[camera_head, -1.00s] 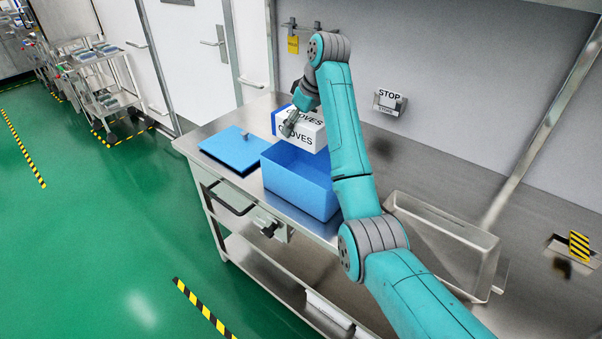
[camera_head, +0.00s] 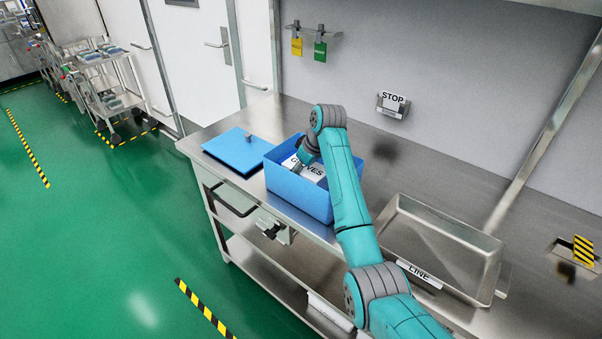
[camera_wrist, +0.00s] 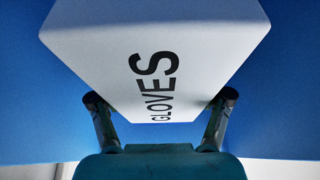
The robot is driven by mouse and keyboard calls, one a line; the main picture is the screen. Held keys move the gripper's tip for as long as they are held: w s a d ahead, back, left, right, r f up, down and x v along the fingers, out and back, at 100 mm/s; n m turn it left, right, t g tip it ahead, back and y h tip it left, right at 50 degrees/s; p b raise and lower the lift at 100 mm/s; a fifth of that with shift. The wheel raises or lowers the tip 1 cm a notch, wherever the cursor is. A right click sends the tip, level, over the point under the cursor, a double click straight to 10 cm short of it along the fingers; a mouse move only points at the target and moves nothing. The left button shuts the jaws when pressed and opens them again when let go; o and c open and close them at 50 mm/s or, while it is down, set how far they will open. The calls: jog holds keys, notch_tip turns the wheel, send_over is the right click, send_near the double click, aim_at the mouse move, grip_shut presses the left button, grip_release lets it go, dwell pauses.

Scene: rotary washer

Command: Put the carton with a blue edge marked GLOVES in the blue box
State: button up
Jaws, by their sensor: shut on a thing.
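The white carton marked GLOVES (camera_head: 305,170) is down inside the open blue box (camera_head: 299,198) on the steel bench. Its top face shows below the box's rim in the head view; whether it touches the floor of the box cannot be seen. In the wrist view the carton (camera_wrist: 155,65) fills the middle, with blue walls around it. My gripper (camera_wrist: 160,108) is shut on the carton, one finger at each side. In the head view my gripper (camera_head: 298,164) reaches down into the box from above. The carton's blue edge is not clearly visible now.
The blue lid (camera_head: 240,150) lies flat on the bench (camera_head: 215,130), left of the box. A steel tray (camera_head: 440,245) with a LINE label stands to the right. A STOP holder (camera_head: 393,103) and hanging yellow and green tags (camera_head: 308,47) are on the back wall.

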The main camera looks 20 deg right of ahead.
jog(key=shift+f, duration=0.35)
jog(key=o, duration=1.3)
jog(key=shift+f, duration=0.1)
jog(key=shift+o, duration=0.2)
jog(key=v, duration=1.1)
jog(key=shift+w, duration=0.1)
jog(key=shift+r, duration=0.6)
jog(key=shift+s, duration=0.25)
